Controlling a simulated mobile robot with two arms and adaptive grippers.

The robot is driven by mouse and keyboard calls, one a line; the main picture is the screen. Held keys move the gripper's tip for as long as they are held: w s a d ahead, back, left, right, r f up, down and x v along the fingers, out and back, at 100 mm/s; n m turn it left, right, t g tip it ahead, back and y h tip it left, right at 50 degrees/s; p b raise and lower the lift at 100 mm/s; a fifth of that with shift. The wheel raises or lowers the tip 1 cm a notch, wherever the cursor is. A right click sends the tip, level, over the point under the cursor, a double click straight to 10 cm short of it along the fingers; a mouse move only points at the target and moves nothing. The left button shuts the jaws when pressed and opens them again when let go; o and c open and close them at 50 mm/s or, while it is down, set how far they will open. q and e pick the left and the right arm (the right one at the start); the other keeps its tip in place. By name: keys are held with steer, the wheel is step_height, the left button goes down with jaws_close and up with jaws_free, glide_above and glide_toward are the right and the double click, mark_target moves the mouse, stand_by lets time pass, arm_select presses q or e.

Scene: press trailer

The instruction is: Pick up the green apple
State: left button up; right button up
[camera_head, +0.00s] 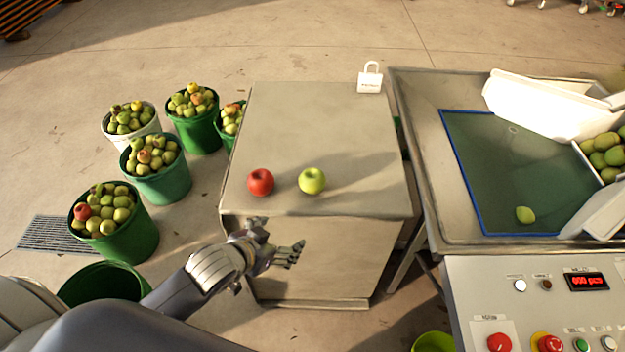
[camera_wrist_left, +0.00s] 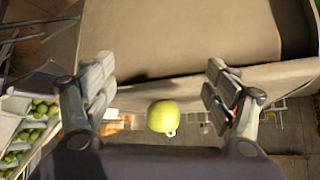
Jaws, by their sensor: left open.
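The green apple (camera_head: 312,180) sits on top of a beige box-shaped stand (camera_head: 320,120), near its front edge. A red apple (camera_head: 260,182) sits to its left, a short gap away. My left gripper (camera_head: 278,240) is in front of the stand's front face, below and to the left of the green apple. It is open, empty and apart from both apples. In the left wrist view, the green apple (camera_wrist_left: 163,116) shows between the two spread fingers, beyond them. My right gripper is not in view.
A white padlock-shaped object (camera_head: 370,80) stands at the stand's back right corner. Several buckets of apples (camera_head: 118,222) stand on the floor at left. A metal machine with a blue-edged basin (camera_head: 470,150) and control panel (camera_head: 545,300) is at right. The stand's middle is clear.

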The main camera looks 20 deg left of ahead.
mark_target(306, 180)
arm_select(q)
steer(key=w+r+t+h, duration=0.1)
steer(key=w+r, duration=0.1)
steer(key=w+r+m+t+h, duration=0.1)
steer(key=w+r, duration=0.2)
steer(key=w+a+r+m+h, duration=0.1)
steer(key=w+r+h, duration=0.1)
steer(key=w+r, duration=0.1)
steer(key=shift+a+t, duration=0.1)
steer(key=shift+t, duration=0.3)
steer(key=shift+w, duration=0.2)
steer(key=x, duration=0.5)
steer(key=shift+w+d+p, duration=0.25)
steer(key=shift+w+p, duration=0.05)
steer(key=shift+f+x, duration=0.2)
steer(key=shift+x, duration=2.15)
steer(key=shift+s+a, duration=0.1)
steer(key=shift+c, duration=0.3)
steer(key=c, duration=1.2)
